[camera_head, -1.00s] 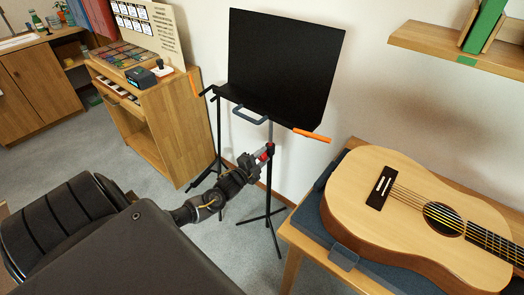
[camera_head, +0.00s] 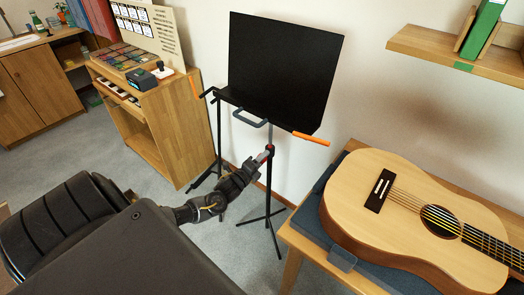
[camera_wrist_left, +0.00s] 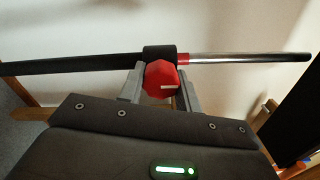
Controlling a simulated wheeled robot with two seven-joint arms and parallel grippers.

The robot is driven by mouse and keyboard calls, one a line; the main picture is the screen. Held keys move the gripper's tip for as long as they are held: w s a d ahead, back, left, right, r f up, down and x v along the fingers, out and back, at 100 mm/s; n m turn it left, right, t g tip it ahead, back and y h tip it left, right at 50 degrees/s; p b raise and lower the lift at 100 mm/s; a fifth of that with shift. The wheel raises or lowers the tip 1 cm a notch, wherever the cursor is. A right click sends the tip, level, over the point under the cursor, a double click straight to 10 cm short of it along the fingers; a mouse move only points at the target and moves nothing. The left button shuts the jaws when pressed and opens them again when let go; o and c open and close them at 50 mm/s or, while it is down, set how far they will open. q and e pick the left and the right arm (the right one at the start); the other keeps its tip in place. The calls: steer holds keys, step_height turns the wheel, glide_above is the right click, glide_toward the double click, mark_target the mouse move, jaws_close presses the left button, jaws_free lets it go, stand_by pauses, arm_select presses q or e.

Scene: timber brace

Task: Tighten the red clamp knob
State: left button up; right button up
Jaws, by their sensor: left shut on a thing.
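The red clamp knob (camera_wrist_left: 161,76) is faceted with a white mark, and sits on a black collar (camera_wrist_left: 160,53) around the stand's pole. My left gripper (camera_wrist_left: 160,84) has one finger on each side of the knob and is shut on it. In the head view, my left gripper (camera_head: 262,158) reaches the pole of the black music stand (camera_head: 277,75) below its desk. The knob is mostly hidden there by the fingers. The stand is upright on tripod legs. My right gripper is not in view.
A guitar (camera_head: 400,215) lies on a padded bench right of the stand. An orange-ended handle (camera_head: 311,138) sticks out under the desk. A wooden cabinet (camera_head: 170,120) stands left. A wall shelf (camera_head: 460,55) is at upper right. Grey carpet is free around the legs.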

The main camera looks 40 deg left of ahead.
arm_select(q)
steer(key=shift+f, duration=0.1)
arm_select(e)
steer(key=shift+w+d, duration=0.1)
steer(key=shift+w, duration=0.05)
arm_select(q)
steer(key=o, duration=1)
steer(key=shift+c, duration=0.2)
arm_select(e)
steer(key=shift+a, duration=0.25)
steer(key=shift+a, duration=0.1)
arm_select(q)
steer(key=shift+s, duration=0.2)
steer(key=s, duration=1)
steer(key=shift+s+d, duration=0.15)
steer(key=shift+s, duration=0.1)
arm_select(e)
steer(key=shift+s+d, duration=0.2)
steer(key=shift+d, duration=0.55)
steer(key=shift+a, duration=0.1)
